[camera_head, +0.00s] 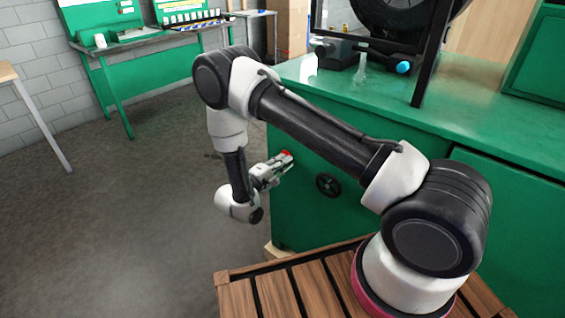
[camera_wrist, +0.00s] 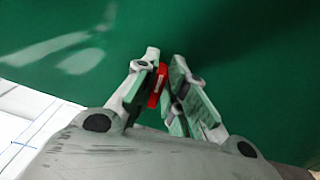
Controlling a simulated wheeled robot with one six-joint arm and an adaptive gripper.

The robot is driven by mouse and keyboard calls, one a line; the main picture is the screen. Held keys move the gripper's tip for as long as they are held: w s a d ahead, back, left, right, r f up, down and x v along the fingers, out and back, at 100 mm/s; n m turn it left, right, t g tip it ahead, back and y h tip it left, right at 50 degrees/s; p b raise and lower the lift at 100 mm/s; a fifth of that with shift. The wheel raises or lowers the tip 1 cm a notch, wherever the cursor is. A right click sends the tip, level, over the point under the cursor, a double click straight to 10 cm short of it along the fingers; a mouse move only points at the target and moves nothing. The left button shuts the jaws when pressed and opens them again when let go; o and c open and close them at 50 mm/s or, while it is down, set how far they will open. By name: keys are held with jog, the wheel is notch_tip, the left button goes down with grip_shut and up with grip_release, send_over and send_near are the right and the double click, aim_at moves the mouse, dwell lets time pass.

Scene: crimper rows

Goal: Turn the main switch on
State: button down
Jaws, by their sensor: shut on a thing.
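The main switch shows as a red handle (camera_head: 286,154) on the side of the green cabinet (camera_head: 330,222). In the wrist view the red handle (camera_wrist: 157,86) stands between the two fingertips, with the green panel (camera_wrist: 230,50) behind it. My gripper (camera_head: 281,160) reaches the cabinet side from the left. In the wrist view my gripper (camera_wrist: 160,82) is shut on the red handle. The handle looks slightly tilted. The switch's base and any markings are hidden by the fingers.
A black round handwheel (camera_head: 328,185) sits on the cabinet side, right of my gripper. A machine with a black frame (camera_head: 432,50) stands on the cabinet top. A green workbench (camera_head: 150,45) is at the back left. The grey floor (camera_head: 120,230) at left is clear.

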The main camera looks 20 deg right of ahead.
jog(key=shift+f+m, duration=0.15)
jog(key=shift+m, duration=0.55)
jog(key=c, duration=1.5)
grip_release()
jog(key=shift+a, duration=0.1)
jog(key=v, duration=1.2)
